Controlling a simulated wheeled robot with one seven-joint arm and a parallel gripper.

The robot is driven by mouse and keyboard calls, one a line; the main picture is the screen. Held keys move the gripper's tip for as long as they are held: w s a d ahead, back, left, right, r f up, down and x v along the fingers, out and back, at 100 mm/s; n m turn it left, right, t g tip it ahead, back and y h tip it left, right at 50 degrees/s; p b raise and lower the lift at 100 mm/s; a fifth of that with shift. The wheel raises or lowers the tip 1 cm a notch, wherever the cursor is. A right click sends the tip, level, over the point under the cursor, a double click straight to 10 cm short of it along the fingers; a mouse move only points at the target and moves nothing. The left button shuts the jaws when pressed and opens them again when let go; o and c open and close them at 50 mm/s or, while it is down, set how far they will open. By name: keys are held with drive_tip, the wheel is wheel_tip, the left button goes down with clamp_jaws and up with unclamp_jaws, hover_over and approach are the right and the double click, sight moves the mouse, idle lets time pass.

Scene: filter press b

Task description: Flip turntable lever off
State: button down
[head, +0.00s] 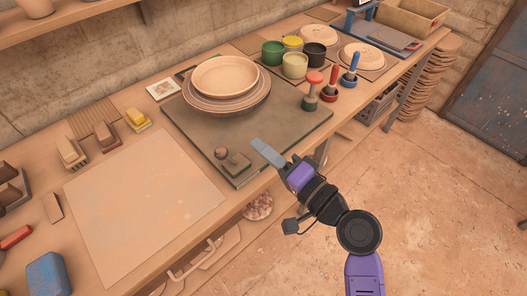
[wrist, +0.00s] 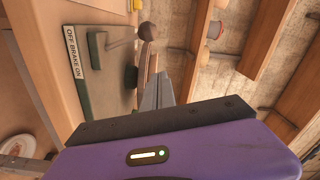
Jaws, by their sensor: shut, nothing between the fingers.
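The turntable lever has a dark round knob (head: 221,153) and a small block base (head: 236,164) on the front left corner of a dark board (head: 180,125). In the wrist view the knob (wrist: 147,31) is on a short arm rising from the board. A label there (wrist: 75,52) reads "OFF BRAKE ON". I cannot tell for certain which setting the lever is at. The turntable (head: 258,99) carries a clay bowl (head: 225,75). My gripper (head: 259,146) is shut and empty, to the right of the knob and apart from it. Its fingers (wrist: 157,80) also show in the wrist view.
Several glaze pots (head: 295,65) and upright red and blue tools (head: 331,84) stand behind and to the right. A pale sheet (head: 145,205) lies left of the board. The bench front edge is beneath my gripper, with open floor (head: 430,200) to the right.

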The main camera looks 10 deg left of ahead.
drive_tip(key=b+v, duration=0.2)
drive_tip(key=v, duration=0.8)
drive_tip(key=shift+d+r, duration=0.1)
drive_tip(key=shift+d, duration=0.05)
